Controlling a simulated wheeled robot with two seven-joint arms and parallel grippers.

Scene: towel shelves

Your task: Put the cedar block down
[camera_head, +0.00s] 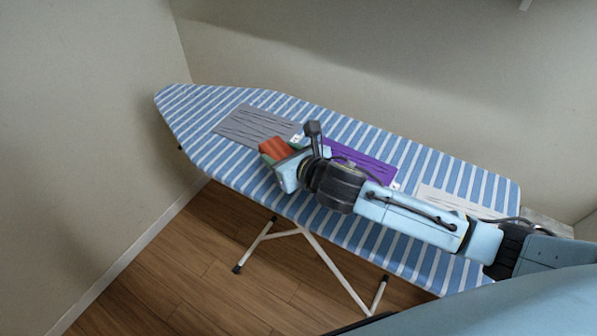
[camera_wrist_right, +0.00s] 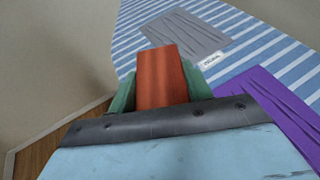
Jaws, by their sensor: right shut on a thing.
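The reddish-brown cedar block (camera_head: 277,147) is between the fingers of my right gripper (camera_head: 272,153), over the ironing board (camera_head: 192,106). In the right wrist view the cedar block (camera_wrist_right: 164,75) sits between two green fingers, which are shut on it. I cannot tell whether the block touches the board. A grey folded towel (camera_head: 252,126) lies on the board just behind and left of the block. A small white label, whose text I cannot read surely, lies beside the grey towel in the right wrist view (camera_wrist_right: 210,61). My left gripper is not in view.
A purple towel (camera_head: 362,162) lies behind my right arm, and a white towel (camera_head: 450,201) lies farther right. Walls stand close behind and to the left of the board. The board's narrow left end is bare striped cloth.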

